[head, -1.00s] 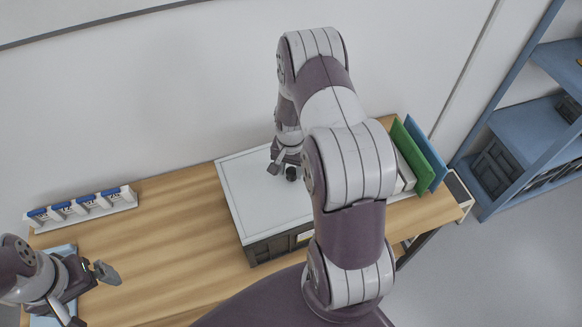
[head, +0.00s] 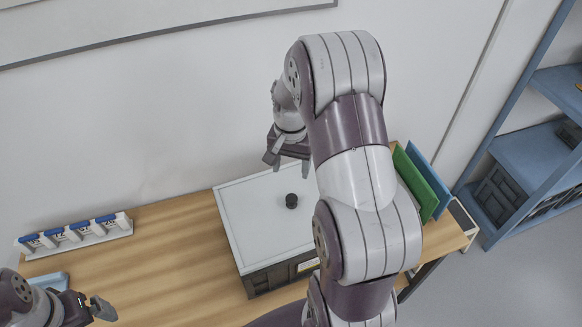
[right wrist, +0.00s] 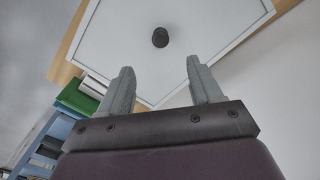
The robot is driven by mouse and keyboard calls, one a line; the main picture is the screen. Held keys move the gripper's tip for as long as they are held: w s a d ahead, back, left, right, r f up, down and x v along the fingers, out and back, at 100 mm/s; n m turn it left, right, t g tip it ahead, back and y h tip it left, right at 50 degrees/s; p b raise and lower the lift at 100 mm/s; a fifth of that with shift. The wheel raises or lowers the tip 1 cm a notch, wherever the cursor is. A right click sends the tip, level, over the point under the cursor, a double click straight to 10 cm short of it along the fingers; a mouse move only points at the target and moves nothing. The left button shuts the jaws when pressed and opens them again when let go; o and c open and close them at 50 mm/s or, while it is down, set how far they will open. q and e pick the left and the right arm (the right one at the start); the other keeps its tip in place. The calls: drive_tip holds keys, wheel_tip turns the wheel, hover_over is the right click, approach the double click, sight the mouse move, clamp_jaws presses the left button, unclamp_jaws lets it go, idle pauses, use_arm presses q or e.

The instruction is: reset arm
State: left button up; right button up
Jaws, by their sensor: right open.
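My right gripper (head: 287,163) is raised above the back of a white-topped box on the table. Its fingers are apart and empty; they also show in the right wrist view (right wrist: 162,88). A small dark round piece (head: 291,201) stands on the white top, apart from the gripper; in the right wrist view it (right wrist: 160,37) lies beyond the fingertips. My left gripper (head: 97,309) is at the lower left, partly cut off by the frame edge, and its jaw opening is unclear.
The white-topped box (head: 236,214) sits on the wooden table (head: 175,252). A rack of blue-topped containers (head: 78,235) stands at the back left. Green (head: 416,182) and blue (head: 428,178) upright panels stand at right. A blue shelf (head: 528,150) is beyond. The table's middle left is clear.

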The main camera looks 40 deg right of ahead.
drive_tip(key=shift+r, duration=0.1)
idle(0.5)
drive_tip(key=s+a+f+n+b, duration=0.1)
drive_tip(key=s+a+n+b, duration=0.1)
drive_tip(key=s+a+n, duration=0.3)
drive_tip(key=s+a+n+t+b, duration=0.1)
drive_tip(key=s+a+n, duration=0.3)
drive_tip(key=a, duration=0.5)
drive_tip(key=shift+s+a+f+n+b, duration=0.3)
drive_tip(key=shift+s+f+n+b, duration=0.1)
drive_tip(key=shift+n+b, duration=0.35)
drive_tip(key=shift+a, duration=0.1)
